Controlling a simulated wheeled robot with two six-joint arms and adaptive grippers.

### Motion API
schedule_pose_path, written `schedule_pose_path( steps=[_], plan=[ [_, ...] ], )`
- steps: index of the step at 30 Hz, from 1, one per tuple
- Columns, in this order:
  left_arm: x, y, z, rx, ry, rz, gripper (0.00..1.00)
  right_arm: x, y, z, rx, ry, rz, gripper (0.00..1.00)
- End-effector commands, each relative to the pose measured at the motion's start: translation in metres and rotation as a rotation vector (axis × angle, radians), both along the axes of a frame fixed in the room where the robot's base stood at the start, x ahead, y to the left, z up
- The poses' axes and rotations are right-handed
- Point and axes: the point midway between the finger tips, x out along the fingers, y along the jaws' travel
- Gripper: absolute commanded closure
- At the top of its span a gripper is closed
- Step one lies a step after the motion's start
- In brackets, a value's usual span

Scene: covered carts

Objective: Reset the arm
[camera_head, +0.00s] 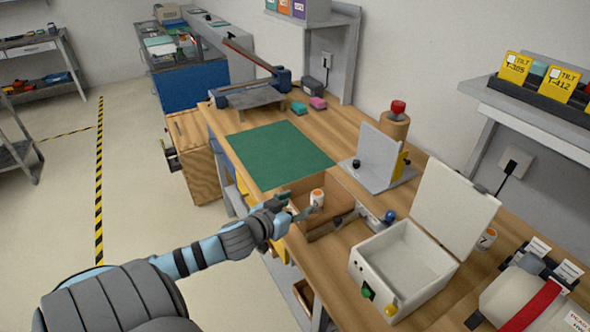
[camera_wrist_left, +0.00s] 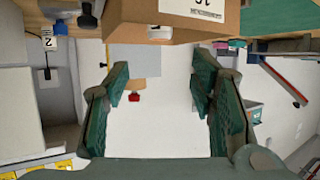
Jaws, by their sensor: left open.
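My left arm reaches in from the lower left of the head view. Its gripper (camera_head: 297,206) is at the front edge of the wooden workbench (camera_head: 350,122), beside a brown cardboard box (camera_head: 338,187). In the left wrist view the two green-padded fingers stand wide apart, and the left gripper (camera_wrist_left: 160,82) is open with nothing between them. The cardboard box also shows at the top of that view (camera_wrist_left: 172,14), with a white label. My right gripper is not in view.
A green mat (camera_head: 279,154) lies on the bench. A small white jar (camera_head: 317,198) stands by the gripper. An open white box (camera_head: 405,262) with green and yellow buttons is to the right. A grey angled fixture (camera_head: 377,160) stands behind. Floor at left is clear.

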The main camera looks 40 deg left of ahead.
Motion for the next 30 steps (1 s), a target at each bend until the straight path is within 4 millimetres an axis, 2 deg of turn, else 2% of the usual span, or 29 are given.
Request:
schedule_pose_path(
  steps=[13,16,20,24,30],
  plan=[
    [0.0,0.0,-0.001,0.0,0.001,0.001,0.49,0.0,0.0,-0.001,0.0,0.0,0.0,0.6],
    [-0.01,-0.007,-0.013,0.005,0.04,0.011,0.49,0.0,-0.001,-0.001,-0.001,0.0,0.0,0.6],
    [-0.052,-0.036,-0.053,0.031,0.21,0.035,0.49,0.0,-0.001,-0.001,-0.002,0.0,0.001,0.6],
    [-0.114,-0.078,-0.091,0.054,0.45,0.012,0.49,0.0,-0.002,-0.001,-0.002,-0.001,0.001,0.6],
    [-0.195,-0.134,-0.113,0.046,0.74,-0.098,0.49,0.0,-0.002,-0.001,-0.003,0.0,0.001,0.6]
  ],
)
